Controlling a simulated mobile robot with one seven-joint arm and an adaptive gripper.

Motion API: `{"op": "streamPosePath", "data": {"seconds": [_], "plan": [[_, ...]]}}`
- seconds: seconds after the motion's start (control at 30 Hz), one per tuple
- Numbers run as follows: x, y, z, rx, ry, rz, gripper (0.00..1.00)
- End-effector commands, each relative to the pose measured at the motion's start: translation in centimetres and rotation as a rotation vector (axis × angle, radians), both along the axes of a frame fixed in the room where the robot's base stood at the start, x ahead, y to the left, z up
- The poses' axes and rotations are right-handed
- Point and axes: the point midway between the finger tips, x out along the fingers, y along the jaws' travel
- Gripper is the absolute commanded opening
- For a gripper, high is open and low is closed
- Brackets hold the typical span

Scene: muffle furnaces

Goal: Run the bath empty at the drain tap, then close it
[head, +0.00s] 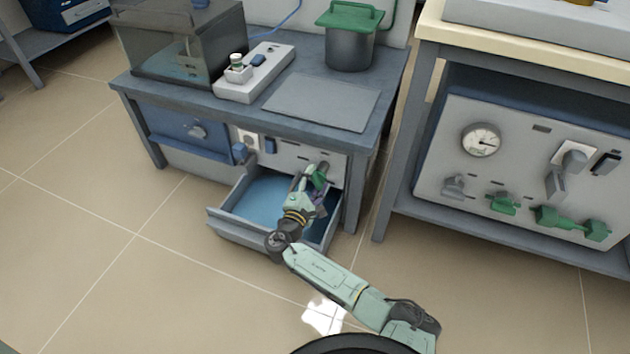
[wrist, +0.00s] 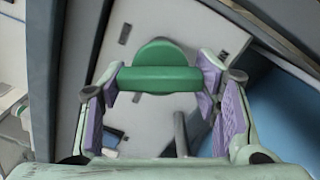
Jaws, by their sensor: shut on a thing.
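The green handle (wrist: 158,80) of a tap on the grey bench front fills the gap between my gripper's fingers in the wrist view. My gripper (head: 314,182) is shut on this handle, with purple finger pads at its two ends. In the head view the tap's green part (head: 320,178) shows just beyond my gripper, above the open drawer. The tap's spout and outlet are largely hidden. A clear-walled tank (head: 165,48), which looks like the bath, stands on the bench at the upper left. Its water level cannot be told.
A pulled-out drawer (head: 228,226) with a blue inside lies under my gripper. The bench (head: 180,95) carries a white control box (head: 272,66) and a grey pot with a green lid (head: 350,45). A gauge panel (head: 445,150) stands at right. Floor at left is clear.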

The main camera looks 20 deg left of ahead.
Motion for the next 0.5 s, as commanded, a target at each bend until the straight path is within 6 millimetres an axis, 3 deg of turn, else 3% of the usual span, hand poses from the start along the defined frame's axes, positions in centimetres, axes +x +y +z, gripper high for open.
{"op": "streamPosePath", "data": {"seconds": [0.17, 0.5], "plan": [[-0.01, 0.00, -0.03, 0.000, 0.001, 0.000, 0.28], [0.01, -0.05, 0.18, -0.055, 0.003, -0.002, 0.28]]}}
